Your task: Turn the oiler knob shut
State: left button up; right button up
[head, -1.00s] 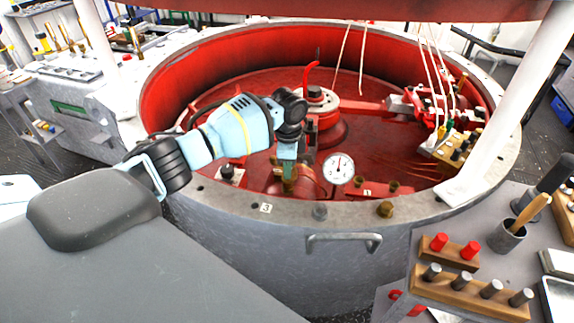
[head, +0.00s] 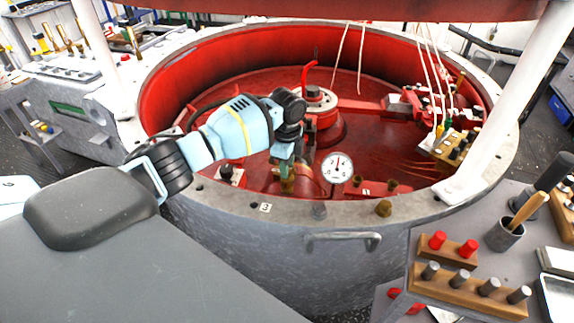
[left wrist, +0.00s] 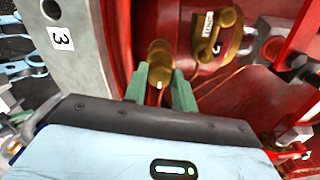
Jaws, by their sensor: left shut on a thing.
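The brass oiler knob (left wrist: 159,52) is between the green fingers of my left gripper (left wrist: 162,88) in the left wrist view. The gripper is shut on it, with a finger on either side. In the head view my left gripper (head: 286,170) reaches down over the near rim of the red pit, and brass (head: 287,187) shows just under its fingers. The fingers hide part of the knob, and I cannot tell how far it is turned. My right gripper is not in view.
A white dial gauge (head: 336,167) stands just right of the gripper. The pit's grey rim (head: 318,211) carries a "3" tag (head: 265,208). A second brass fitting with a small label (left wrist: 217,38) is close by. A tool bench (head: 455,215) stands at the lower right.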

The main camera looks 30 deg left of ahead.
pick_arm(q)
jog(key=o, duration=1)
jog(key=shift+r, duration=0.25)
notch_tip(320, 180, up, 6)
jog(key=shift+r, duration=0.65)
jog(key=shift+f, duration=0.1)
